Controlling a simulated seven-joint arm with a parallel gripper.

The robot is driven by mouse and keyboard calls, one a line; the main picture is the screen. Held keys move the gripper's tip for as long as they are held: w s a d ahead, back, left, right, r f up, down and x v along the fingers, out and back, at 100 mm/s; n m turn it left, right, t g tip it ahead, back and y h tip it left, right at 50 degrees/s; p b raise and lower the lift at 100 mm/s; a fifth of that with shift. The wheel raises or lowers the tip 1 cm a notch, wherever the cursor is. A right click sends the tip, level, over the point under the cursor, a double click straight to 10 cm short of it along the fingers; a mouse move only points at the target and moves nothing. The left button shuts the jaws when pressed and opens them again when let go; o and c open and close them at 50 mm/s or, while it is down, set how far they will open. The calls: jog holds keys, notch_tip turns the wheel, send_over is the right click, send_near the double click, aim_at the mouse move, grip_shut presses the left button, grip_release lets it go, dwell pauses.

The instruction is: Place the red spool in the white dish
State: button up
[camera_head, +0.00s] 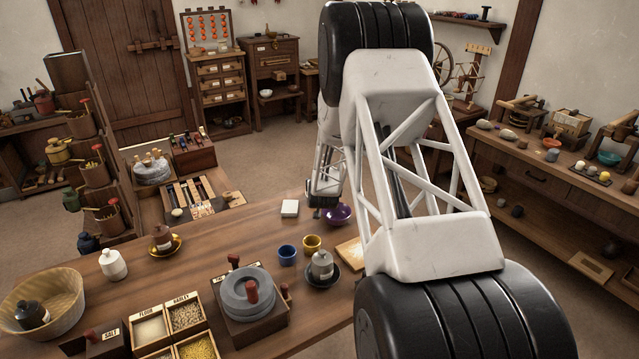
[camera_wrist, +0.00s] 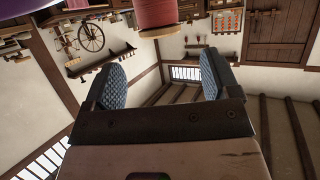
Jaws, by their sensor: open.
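A red spool (camera_wrist: 156,12) with a pale flange shows at the top edge of the wrist view, partly cut off. It lies beyond my fingertips, roughly in line with the gap between them. I cannot make it out in the head view. My gripper (camera_wrist: 163,66) is open and empty, its two blue-grey pads wide apart. In the head view it is the small dark end (camera_head: 322,204) over the table's far edge, close to a purple bowl (camera_head: 338,215).
My arm hides the table's right part. Bare wood lies left of the white thing.

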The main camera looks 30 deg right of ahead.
jog(key=shift+v, duration=2.1)
jog(key=shift+r, duration=0.1)
jog(key=s+a+r+n+g+y, duration=0.1)
jog(key=s+a+r+g+y, duration=0.1)
jog(key=s+a+r, duration=0.7)
jog(key=s+a+r+n+g+y, duration=0.25)
jog(key=s+a+r, duration=0.45)
jog(key=a+r, duration=0.45)
jog(key=s+a+r+g, duration=0.1)
jog(key=s+a, duration=0.3)
jog(key=s, duration=0.7)
jog(key=s+a+r+n+g+y, duration=0.1)
jog(key=s+a, duration=0.3)
jog(key=s, duration=0.7)
jog(key=s+a+r+g, duration=0.3)
jog(key=s+a, duration=0.2)
jog(key=s, duration=0.7)
jog(key=shift+r+n, duration=0.3)
jog(key=shift+n, duration=0.05)
jog(key=shift+y, duration=0.25)
